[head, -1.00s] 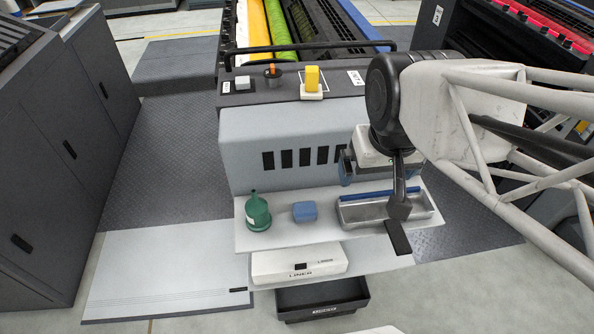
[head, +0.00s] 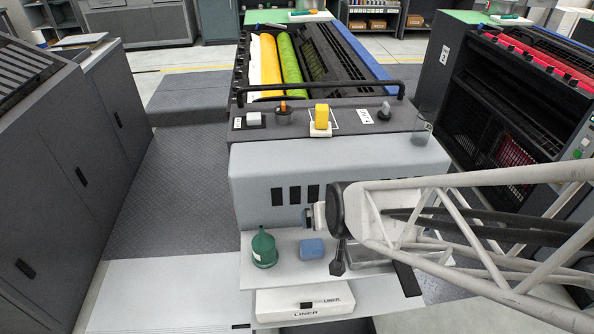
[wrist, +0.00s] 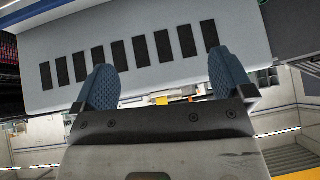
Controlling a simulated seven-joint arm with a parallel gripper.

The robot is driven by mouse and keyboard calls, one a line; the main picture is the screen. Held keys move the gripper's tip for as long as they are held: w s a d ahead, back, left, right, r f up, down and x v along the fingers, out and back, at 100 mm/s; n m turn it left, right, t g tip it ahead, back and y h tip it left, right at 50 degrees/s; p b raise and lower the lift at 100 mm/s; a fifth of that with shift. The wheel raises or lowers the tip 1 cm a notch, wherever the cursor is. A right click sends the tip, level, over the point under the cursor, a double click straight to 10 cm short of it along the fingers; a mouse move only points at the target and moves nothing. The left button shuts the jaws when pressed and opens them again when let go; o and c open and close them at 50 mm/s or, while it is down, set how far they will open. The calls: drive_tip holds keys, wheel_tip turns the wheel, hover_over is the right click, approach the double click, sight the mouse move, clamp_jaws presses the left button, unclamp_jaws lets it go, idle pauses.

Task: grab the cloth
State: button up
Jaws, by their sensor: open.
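A small blue folded cloth-like piece (head: 312,249) lies on the light grey shelf of the press, between a green bottle and a metal tray. It is the only thing in the head view that looks like the cloth. My gripper (head: 308,217) is in front of the press's grey panel, above the cloth and apart from it. In the wrist view my gripper (wrist: 164,82) has its two blue ribbed fingers wide apart, with nothing between them. It faces the panel with dark slots, and the cloth is not visible there.
The green bottle (head: 264,249) stands left of the cloth on the shelf (head: 284,279). The metal tray (head: 370,255) is to the right, partly hidden by my arm. A white liner box (head: 305,300) sits below. The floor on the left (head: 185,185) is clear.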

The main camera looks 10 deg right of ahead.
wheel_tip(320, 180, down, 9)
drive_tip(key=w+a+t, duration=0.2)
drive_tip(key=t, duration=0.1)
drive_tip(key=t+h, duration=0.1)
drive_tip(key=t, duration=0.2)
approach(311, 245)
drive_tip(key=x, duration=0.3)
drive_tip(key=shift+w, duration=0.4)
drive_tip(key=shift+s+d+f+t, duration=0.15)
drive_tip(key=shift+s+f+t, duration=0.2)
drive_tip(key=shift+f, duration=0.2)
drive_tip(key=shift+x, duration=1.3)
drive_tip(key=shift+w, duration=0.15)
drive_tip(key=shift+x, duration=2.45)
drive_tip(key=shift+f, duration=0.15)
